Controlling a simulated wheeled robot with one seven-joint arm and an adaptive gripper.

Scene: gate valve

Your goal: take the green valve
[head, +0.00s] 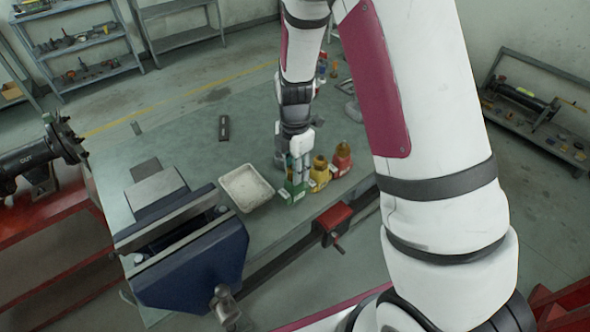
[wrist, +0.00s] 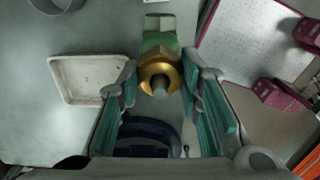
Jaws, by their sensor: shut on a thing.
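The green valve (head: 293,191) is at the front part of the workbench, to the left of a yellow valve (head: 319,173) and a red valve (head: 342,159). My gripper (head: 299,172) reaches down over the green valve and is shut on it. In the wrist view, the green valve (wrist: 160,42) shows its green body and a brass nut between the teal finger pads of my gripper (wrist: 160,78). I cannot tell whether the valve touches the bench. My gripper hides its upper part in the head view.
A white tray (head: 240,190) lies just left of the green valve; it also shows in the wrist view (wrist: 68,92). A blue vise (head: 205,265) stands at the bench's front left. A red clamp-like part (head: 332,222) is on the front edge. The bench behind the tray is mostly clear.

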